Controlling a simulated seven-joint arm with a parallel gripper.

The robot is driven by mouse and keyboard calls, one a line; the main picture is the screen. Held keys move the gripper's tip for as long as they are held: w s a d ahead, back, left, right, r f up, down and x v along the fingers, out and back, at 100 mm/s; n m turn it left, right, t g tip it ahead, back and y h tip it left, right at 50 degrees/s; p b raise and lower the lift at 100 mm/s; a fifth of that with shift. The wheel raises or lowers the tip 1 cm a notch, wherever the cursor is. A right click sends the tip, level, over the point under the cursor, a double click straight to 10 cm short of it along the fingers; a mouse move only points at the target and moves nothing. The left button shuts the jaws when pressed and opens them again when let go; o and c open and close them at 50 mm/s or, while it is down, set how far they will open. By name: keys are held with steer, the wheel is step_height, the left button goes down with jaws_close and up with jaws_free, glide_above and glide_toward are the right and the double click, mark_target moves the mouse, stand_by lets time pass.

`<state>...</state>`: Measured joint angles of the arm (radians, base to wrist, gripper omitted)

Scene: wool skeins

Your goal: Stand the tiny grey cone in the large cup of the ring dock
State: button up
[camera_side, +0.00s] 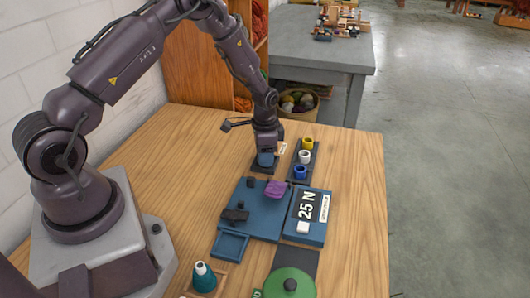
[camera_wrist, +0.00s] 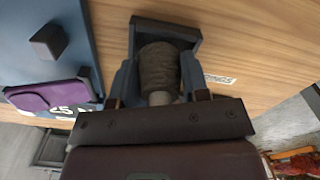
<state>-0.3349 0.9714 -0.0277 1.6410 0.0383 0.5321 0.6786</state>
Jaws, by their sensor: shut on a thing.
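The tiny grey cone (camera_wrist: 158,66) is a brownish-grey wound piece with a paler grey lower end. It sits between the two fingers of my gripper (camera_wrist: 160,80), which is shut on it. In the side view my gripper (camera_side: 266,160) points down low over a small dark holder, and the cone is hidden there. The dark holder (camera_wrist: 168,27) shows right by the cone in the wrist view; whether the cone still touches it I cannot tell. The ring dock (camera_side: 302,163) is a dark strip right of my gripper, with yellow (camera_side: 307,143), white (camera_side: 304,157) and blue (camera_side: 300,172) ringed cups.
A blue board (camera_side: 256,221) in front bears a purple piece (camera_side: 274,189) and dark blocks. Beside it is a blue unit (camera_side: 305,232) marked 25 N. A green round lid (camera_side: 290,285) and a teal cone (camera_side: 204,279) stand nearer. The table's right side is clear.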

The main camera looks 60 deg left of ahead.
steer(key=shift+f, duration=0.2)
stand_by(0.5)
steer(key=o, duration=1.4)
steer(key=shift+r, duration=3.75)
